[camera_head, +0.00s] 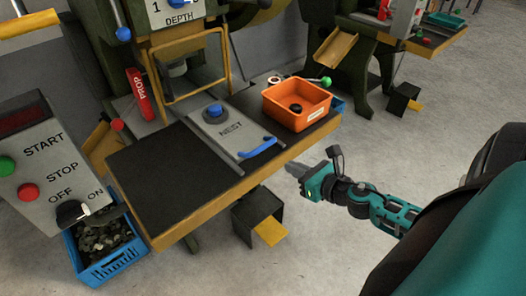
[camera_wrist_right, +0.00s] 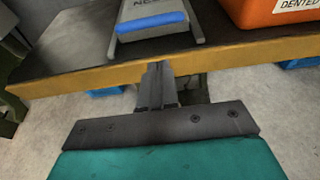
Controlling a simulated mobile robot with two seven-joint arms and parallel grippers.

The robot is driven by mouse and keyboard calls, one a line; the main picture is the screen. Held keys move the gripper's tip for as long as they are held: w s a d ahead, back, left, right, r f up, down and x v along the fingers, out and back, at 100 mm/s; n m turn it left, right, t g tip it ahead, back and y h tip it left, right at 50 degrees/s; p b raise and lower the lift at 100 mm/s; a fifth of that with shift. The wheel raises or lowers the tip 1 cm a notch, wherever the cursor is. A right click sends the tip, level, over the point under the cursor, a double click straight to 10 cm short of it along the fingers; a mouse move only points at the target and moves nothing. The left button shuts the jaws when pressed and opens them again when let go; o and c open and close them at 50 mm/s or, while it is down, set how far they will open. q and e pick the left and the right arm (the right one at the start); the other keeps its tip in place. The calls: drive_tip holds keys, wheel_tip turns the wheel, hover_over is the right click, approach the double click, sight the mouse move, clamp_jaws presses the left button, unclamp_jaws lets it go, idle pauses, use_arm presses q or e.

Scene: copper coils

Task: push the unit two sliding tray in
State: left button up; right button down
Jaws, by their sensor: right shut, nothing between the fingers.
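The sliding tray (camera_head: 222,135) is a grey plate marked NEST with a blue knob on top and a blue handle (camera_head: 257,148) at its front. It lies on the dark-topped table (camera_head: 165,185), its handle close to the yellow front edge. In the right wrist view the handle (camera_wrist_right: 152,24) is ahead of my fingers, with a gap between. My right gripper (camera_head: 292,172) is shut and empty, in front of the table edge; it also shows in the wrist view (camera_wrist_right: 158,72). My left gripper is not in view.
An orange bin (camera_head: 296,104) with a dark round item stands right of the tray. A control box (camera_head: 42,165) with START and STOP buttons is at left, above a blue crate (camera_head: 105,258) of scrap. A pedal box (camera_head: 258,215) sits under the table.

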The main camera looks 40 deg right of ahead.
sight(266, 159)
drive_tip(key=x, duration=0.6)
drive_tip(key=r+x, duration=0.1)
drive_tip(key=x, duration=0.3)
drive_tip(key=shift+w+a, duration=0.1)
drive_tip(key=shift+w+f+p, duration=0.1)
drive_tip(key=shift+w+p, duration=0.2)
drive_tip(key=shift+w, duration=0.3)
